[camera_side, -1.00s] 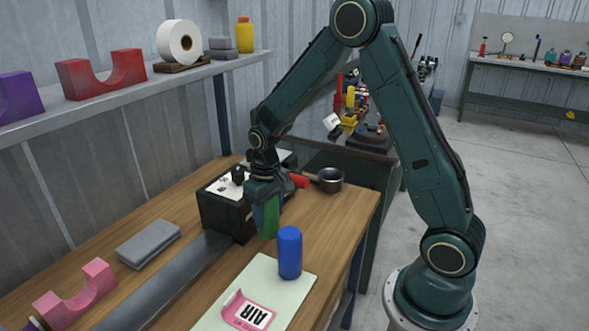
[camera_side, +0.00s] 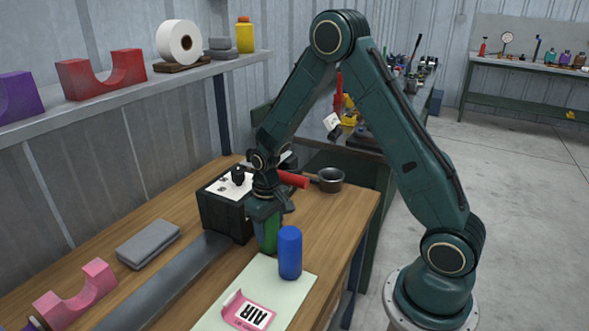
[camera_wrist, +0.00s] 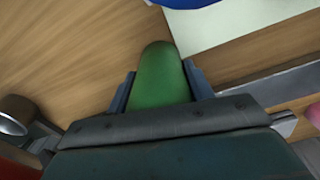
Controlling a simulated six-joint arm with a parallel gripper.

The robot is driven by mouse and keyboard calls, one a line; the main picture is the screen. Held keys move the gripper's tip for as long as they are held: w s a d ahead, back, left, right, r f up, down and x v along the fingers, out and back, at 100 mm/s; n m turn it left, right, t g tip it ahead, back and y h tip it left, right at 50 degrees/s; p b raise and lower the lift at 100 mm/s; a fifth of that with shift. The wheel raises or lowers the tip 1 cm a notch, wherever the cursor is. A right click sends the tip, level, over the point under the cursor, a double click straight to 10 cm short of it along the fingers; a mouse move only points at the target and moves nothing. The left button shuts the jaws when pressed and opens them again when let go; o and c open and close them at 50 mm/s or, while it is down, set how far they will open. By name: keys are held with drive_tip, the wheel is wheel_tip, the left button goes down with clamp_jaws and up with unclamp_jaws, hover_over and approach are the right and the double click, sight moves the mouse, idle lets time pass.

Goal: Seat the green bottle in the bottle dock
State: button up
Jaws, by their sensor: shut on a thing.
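The green bottle (camera_side: 270,233) is upright in my gripper (camera_side: 266,222), just behind and left of the blue bottle in the side view. In the wrist view the green bottle (camera_wrist: 162,78) sits between the two fingers of my gripper (camera_wrist: 161,88), which are shut on its sides. Its lower end is low over the wooden table, partly hidden by the blue bottle; I cannot tell whether it touches the table. I cannot make out for sure which thing is the bottle dock.
The blue bottle (camera_side: 290,253) stands on a pale mat (camera_side: 262,272) with a pink AIR-labelled piece (camera_side: 248,311). A black box (camera_side: 222,211) stands behind my gripper. A pan (camera_side: 330,180) lies to the right. A dark strip (camera_side: 165,283) runs along the table (camera_side: 330,235).

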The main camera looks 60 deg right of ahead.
drive_tip(key=o, duration=1)
drive_tip(key=shift+f, duration=0.15)
drive_tip(key=shift+o, duration=0.2)
wheel_tip(320, 180, up, 11)
drive_tip(key=shift+r, duration=0.7)
